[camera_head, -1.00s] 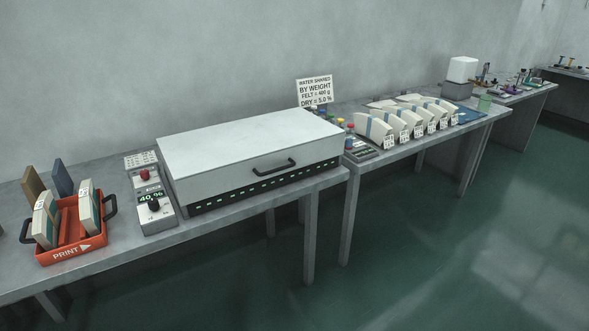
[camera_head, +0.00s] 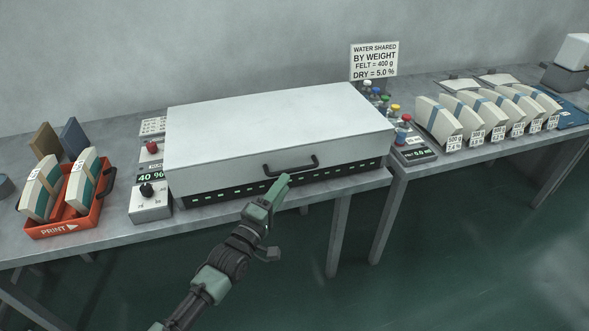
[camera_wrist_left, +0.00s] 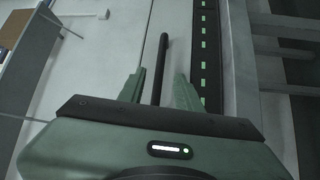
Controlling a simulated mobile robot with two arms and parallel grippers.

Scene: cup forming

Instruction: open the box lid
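A large pale grey box with a flat closed lid (camera_head: 270,120) stands on the table. A black bar handle (camera_head: 290,167) is on its front face; it also shows in the left wrist view (camera_wrist_left: 162,65). My left gripper (camera_head: 282,182) reaches up from below, with its tips at the handle. In the left wrist view my left gripper (camera_wrist_left: 158,88) is open, and the handle bar lies between its two green fingers with a gap on each side. My right gripper is in neither view.
A control unit with a 40 % display (camera_head: 150,180) and a red tray (camera_head: 60,225) stand left of the box. A scale (camera_head: 414,152), small colored knobs and a sign (camera_head: 373,60) are at its right. Several white labelled pieces (camera_head: 480,112) stand farther right.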

